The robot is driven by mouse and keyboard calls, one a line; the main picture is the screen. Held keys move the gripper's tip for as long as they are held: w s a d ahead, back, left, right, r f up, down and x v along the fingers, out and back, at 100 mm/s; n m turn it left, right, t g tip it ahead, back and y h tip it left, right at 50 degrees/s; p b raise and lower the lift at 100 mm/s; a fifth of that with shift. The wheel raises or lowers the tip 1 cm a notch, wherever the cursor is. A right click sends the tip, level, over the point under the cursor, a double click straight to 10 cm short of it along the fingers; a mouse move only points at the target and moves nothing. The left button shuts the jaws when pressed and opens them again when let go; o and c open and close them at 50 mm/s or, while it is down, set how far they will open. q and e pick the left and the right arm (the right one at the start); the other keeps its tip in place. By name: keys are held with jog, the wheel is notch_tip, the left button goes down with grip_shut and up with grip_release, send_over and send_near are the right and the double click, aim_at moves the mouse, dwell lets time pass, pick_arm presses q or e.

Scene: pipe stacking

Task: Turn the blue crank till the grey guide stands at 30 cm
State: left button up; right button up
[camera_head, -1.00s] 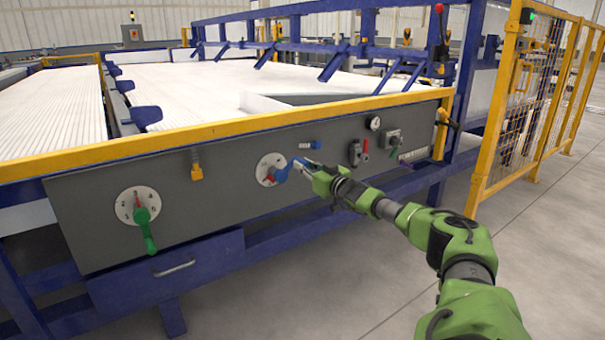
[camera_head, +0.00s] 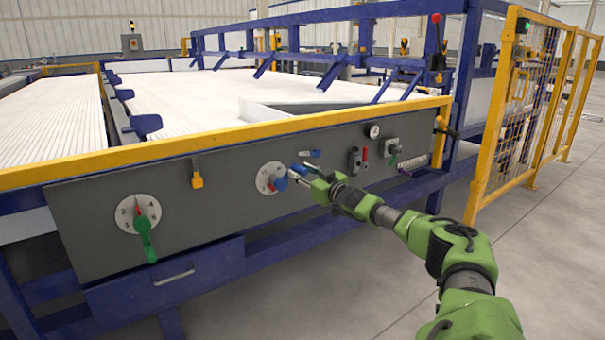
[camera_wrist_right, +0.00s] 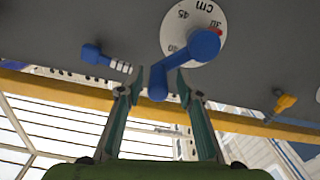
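The blue crank (camera_head: 281,184) sits on a round white dial (camera_head: 266,174) on the dark front panel. In the right wrist view the crank's hub (camera_wrist_right: 203,45) is at the dial and its arm slants down-left to a rounded handle (camera_wrist_right: 158,85). A red mark (camera_wrist_right: 217,32) shows beside the printed 30. My right gripper (camera_wrist_right: 161,78) has its fingers on both sides of the handle, apparently with small gaps; it also shows in the head view (camera_head: 299,176). A pale grey guide (camera_head: 265,109) lies on the white roller bed. My left gripper is out of view.
A green crank (camera_head: 146,240) on a second dial is at the left of the panel. A yellow fitting (camera_head: 196,174), a small blue knob (camera_head: 310,153) and a gauge (camera_head: 374,131) are also on it. A yellow mesh fence (camera_head: 525,110) stands at right. The floor in front is clear.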

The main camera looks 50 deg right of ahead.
jog(key=shift+s, duration=0.1)
jog(key=shift+s, duration=0.1)
jog(key=shift+s+a+f, duration=0.1)
jog(key=shift+s+f, duration=0.1)
jog(key=shift+s, duration=0.5)
jog(key=shift+s+a, duration=0.25)
jog(key=shift+s, duration=0.2)
jog(key=shift+s+a, duration=0.15)
jog(key=shift+s, duration=0.45)
jog(key=shift+s+a, duration=0.2)
jog(key=shift+s, duration=0.3)
jog(key=shift+v, duration=1.2)
jog(key=shift+r, duration=0.15)
